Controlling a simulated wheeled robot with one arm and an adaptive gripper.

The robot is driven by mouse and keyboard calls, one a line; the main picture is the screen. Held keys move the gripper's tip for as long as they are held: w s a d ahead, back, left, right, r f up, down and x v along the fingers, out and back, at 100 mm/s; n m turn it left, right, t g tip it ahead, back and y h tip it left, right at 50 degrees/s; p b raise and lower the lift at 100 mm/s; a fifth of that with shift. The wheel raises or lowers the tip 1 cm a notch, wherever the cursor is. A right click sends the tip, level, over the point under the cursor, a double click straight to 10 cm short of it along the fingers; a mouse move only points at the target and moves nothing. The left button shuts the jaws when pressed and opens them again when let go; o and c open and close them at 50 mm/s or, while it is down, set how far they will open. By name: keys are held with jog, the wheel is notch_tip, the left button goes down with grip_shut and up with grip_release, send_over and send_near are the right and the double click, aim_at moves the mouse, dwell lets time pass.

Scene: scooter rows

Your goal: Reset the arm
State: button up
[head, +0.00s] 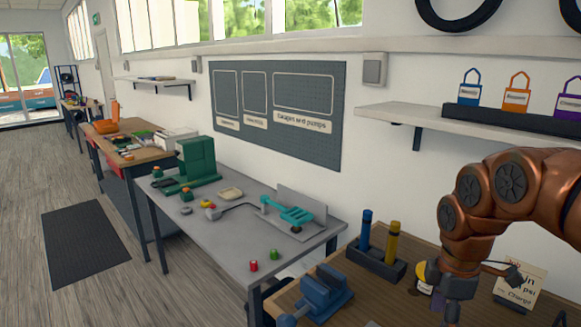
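My copper-coloured arm comes in from the right edge and bends down over the wooden bench at the lower right. My gripper (452,312) is at the bottom edge of the head view, pointing down, and is partly cut off. Its fingertips are not clearly visible, so I cannot tell whether it is open or shut or holds anything. A small jar with a yellow label (425,279) stands just left of the gripper. A white card on a stand (519,287) is to its right.
The wooden bench (395,300) carries a blue vise (323,292) and a rack (376,262) with blue and yellow tools. A grey table (215,240) with green devices is to the left. A shelf (440,120) with coloured padlock-shaped tags hangs above. The floor at left is mostly clear around a dark mat (84,243).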

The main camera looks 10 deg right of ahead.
jog(key=s+a+f+m+g, duration=0.1)
jog(key=s+a+f+m, duration=0.2)
jog(key=s+a+m, duration=0.3)
jog(key=s+a+f+m, duration=0.3)
jog(key=s+a+m, duration=0.3)
jog(key=s+a, duration=0.3)
jog(key=shift+s+a+f+m+g, duration=0.2)
jog(key=shift+s+a+m+g, duration=0.1)
jog(key=shift+s+a+g, duration=0.15)
jog(key=shift+o, duration=0.8)
jog(key=shift+s+a+f+m, duration=0.2)
jog(key=shift+s+m, duration=0.05)
jog(key=shift+m, duration=0.15)
